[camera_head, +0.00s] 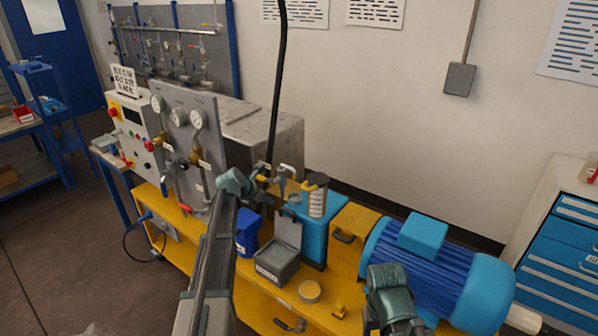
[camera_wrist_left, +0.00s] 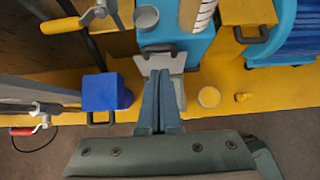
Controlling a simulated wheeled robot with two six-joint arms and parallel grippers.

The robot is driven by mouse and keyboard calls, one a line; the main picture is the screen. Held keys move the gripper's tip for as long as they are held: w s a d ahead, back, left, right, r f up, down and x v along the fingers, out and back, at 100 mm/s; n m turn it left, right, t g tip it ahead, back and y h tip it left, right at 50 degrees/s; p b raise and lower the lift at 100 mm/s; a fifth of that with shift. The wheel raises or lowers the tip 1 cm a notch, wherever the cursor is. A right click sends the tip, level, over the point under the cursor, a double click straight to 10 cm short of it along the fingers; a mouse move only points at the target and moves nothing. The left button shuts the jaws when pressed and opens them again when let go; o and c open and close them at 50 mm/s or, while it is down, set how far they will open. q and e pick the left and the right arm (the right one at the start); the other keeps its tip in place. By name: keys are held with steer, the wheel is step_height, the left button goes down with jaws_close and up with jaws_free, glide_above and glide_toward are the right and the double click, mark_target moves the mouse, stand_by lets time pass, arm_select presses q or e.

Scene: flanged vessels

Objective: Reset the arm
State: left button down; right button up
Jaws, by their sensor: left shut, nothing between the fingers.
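My left arm rises from the bottom of the head view, and its teal end (camera_head: 237,182) sits in front of the bench equipment. In the left wrist view my left gripper (camera_wrist_left: 160,78) has its two fingers together with nothing between them. The fingers point toward an open grey box (camera_wrist_left: 166,62) and cover part of it; I cannot tell the height between them. The grey box (camera_head: 277,262) also shows in the head view, on the yellow bench (camera_head: 262,305). A teal part of my right arm (camera_head: 388,290) shows at the lower right; its fingers are not seen.
A blue bin (camera_head: 247,236) stands left of the grey box. A teal unit (camera_head: 316,232), a yellow box (camera_head: 352,238) and a blue motor (camera_head: 430,268) stand to the right. A gauge panel (camera_head: 190,140) stands at the left. A round tan lid (camera_head: 309,291) lies in front.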

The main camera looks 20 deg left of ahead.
arm_select(q)
steer(key=s+d+f+m+g+b, duration=0.1)
steer(key=s+d+f+m+g, duration=0.15)
steer(key=s+d+m, duration=0.7)
steer(key=s+d+f+m+g, duration=0.25)
steer(key=s+d+m, duration=0.4)
steer(key=d, duration=0.55)
steer(key=s+d+f+m+g+y, duration=0.1)
steer(key=s+d+m, duration=0.2)
steer(key=s+m, duration=0.3)
steer(key=s+d+m+g+y, duration=0.1)
steer(key=s+d+m, duration=0.1)
steer(key=s+m, duration=0.5)
steer(key=s+d+f+m+g+y+b, duration=0.1)
steer(key=s+d+m+y, duration=0.1)
steer(key=s+m, duration=0.4)
steer(key=shift+s+d+f+m, duration=0.35)
steer(key=shift+s+d+m, duration=0.05)
steer(key=shift+s+d, duration=0.4)
arm_select(e)
step_height(320, 180, down, 2)
steer(key=shift+f, duration=0.1)
steer(key=shift+c, duration=1)
arm_select(q)
steer(key=shift+a, duration=0.15)
arm_select(e)
steer(key=shift+a, duration=0.15)
